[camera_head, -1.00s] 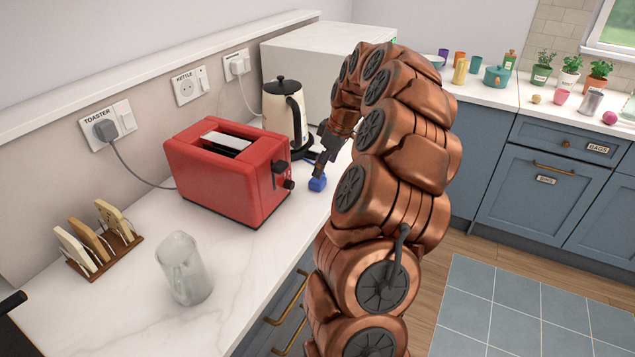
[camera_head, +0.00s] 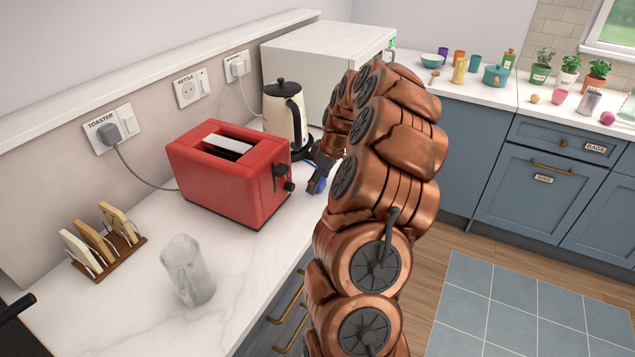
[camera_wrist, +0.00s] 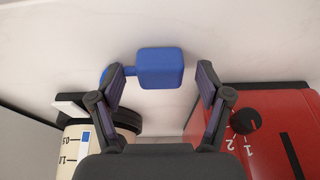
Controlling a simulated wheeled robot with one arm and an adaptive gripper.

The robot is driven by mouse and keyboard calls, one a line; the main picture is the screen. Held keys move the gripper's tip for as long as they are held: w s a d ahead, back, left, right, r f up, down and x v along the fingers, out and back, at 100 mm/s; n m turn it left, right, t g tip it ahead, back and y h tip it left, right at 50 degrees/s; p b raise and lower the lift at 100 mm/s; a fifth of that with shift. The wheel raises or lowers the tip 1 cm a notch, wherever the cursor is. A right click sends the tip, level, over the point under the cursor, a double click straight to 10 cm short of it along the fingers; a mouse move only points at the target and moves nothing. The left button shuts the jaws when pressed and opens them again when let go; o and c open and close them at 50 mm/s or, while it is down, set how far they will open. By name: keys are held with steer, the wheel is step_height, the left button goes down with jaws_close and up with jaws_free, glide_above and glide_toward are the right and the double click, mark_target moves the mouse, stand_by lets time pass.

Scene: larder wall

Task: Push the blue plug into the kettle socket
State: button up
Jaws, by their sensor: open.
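The blue plug (camera_wrist: 160,68) lies on the pale counter, between the two fingers of my gripper (camera_wrist: 161,72) in the wrist view. The fingers are open, with a visible gap on each side of the plug. A bit of blue cord or ring shows just left of the plug. In the head view the blue plug (camera_head: 318,186) is partly hidden by my gripper (camera_head: 319,172), near the counter's front edge. The kettle socket (camera_head: 187,91) is on the wall behind the toaster, labelled KETTLE, with nothing in it.
Grey plugs sit in the toaster socket (camera_head: 109,132) and the microwave socket (camera_head: 239,69). A glass jug (camera_head: 188,270) and toast rack (camera_head: 107,251) stand at the left.

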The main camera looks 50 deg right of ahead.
steer(key=shift+c, duration=0.2)
steer(key=c, duration=1.1)
steer(key=shift+c, duration=0.2)
steer(key=shift+r, duration=0.15)
steer(key=shift+r+b, duration=0.85)
steer(key=shift+r, duration=0.6)
steer(key=shift+s+r, duration=0.2)
steer(key=s+r+b, duration=0.1)
steer(key=s+b, duration=0.3)
steer(key=s, duration=1.1)
steer(key=shift+s+d+r+b, duration=0.2)
steer(key=shift+s+b, duration=0.1)
steer(key=shift+s, duration=0.05)
